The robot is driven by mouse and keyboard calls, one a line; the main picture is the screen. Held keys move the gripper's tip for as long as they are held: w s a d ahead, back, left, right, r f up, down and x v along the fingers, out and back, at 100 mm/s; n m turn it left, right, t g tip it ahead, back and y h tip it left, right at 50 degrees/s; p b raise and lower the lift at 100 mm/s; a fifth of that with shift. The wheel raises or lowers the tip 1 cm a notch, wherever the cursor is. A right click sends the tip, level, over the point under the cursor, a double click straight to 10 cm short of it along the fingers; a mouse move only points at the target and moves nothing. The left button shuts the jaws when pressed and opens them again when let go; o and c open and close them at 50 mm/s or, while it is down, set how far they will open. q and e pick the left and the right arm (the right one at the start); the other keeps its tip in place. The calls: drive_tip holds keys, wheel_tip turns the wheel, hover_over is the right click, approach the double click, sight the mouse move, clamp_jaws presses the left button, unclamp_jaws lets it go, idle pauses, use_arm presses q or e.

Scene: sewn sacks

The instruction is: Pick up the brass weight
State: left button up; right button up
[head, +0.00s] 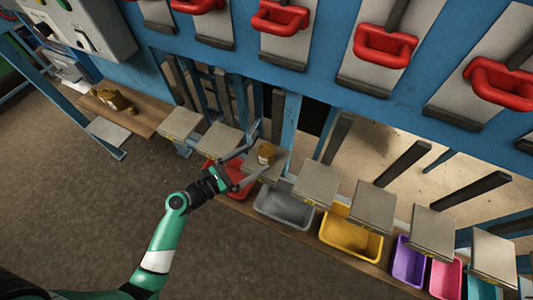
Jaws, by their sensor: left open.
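The brass weight (265,154) is a small golden cylinder standing on a grey plate (279,160) in the row, in the middle of the head view. My left gripper (257,146) reaches in from the lower left with its two long fingers spread. The fingertips are at the weight, which shows between or just beside them. I cannot tell whether a finger touches it. My right gripper is out of view.
A row of grey plates runs along the blue frame. Below it are a grey bin (286,207), a yellow bin (350,236), a purple bin (407,262) and others. Red handles (386,45) line the panel above.

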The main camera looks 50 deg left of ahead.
sight(266, 151)
use_arm(q)
drive_tip(key=w, duration=0.2)
drive_tip(key=w+d+b, duration=0.1)
drive_tip(key=w, duration=0.2)
drive_tip(key=shift+w+r, duration=0.1)
drive_tip(key=shift+c, duration=0.3)
clamp_jaws()
drive_tip(key=shift+r, duration=0.1)
